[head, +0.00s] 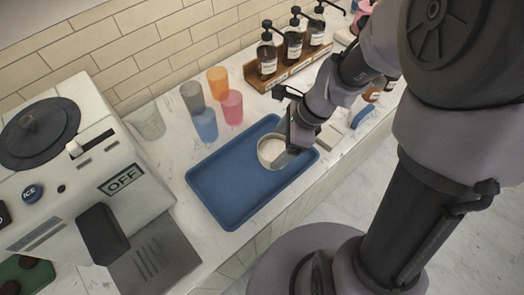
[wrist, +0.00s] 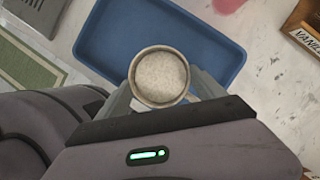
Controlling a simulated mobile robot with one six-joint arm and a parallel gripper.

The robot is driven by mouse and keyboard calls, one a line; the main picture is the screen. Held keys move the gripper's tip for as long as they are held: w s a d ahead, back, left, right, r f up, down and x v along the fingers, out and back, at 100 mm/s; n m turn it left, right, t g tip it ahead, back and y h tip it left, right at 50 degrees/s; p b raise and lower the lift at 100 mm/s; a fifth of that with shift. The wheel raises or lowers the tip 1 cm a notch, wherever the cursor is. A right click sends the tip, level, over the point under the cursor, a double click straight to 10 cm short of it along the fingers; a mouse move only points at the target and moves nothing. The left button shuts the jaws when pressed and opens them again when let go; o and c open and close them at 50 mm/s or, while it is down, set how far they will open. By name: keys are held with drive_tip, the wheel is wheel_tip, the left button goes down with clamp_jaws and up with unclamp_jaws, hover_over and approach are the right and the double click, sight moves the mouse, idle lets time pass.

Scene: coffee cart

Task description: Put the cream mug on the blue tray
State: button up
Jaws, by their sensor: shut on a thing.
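The cream mug (head: 270,152) is in my gripper, over the right part of the blue tray (head: 222,192) in the head view. In the wrist view the mug (wrist: 160,77) is seen from above, with a pale speckled surface inside its rim. My gripper (head: 287,156) is shut on the mug, with one finger on each side of it in the wrist view (wrist: 162,90). The blue tray (wrist: 108,38) lies behind the mug there, with its surface bare. Whether the mug touches the tray or hangs just above it I cannot tell.
An ice machine (head: 80,170) stands left of the tray. Several coloured cups (head: 206,124) stand behind it. A wooden rack (head: 290,72) of syrup bottles is at the back right. The counter's front edge runs close to the tray.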

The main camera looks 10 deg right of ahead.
sight(263, 152)
drive_tip(key=w+a, duration=0.2)
drive_tip(key=shift+a+f, duration=0.2)
drive_tip(key=shift+a, duration=0.2)
wheel_tip(263, 152, down, 4)
drive_tip(key=shift+a+r+b, duration=0.1)
drive_tip(key=shift+b, duration=1.15)
drive_tip(key=shift+r, duration=0.2)
drive_tip(key=o, duration=1.9)
drive_tip(key=shift+f, duration=0.15)
drive_tip(key=shift+o, duration=0.2)
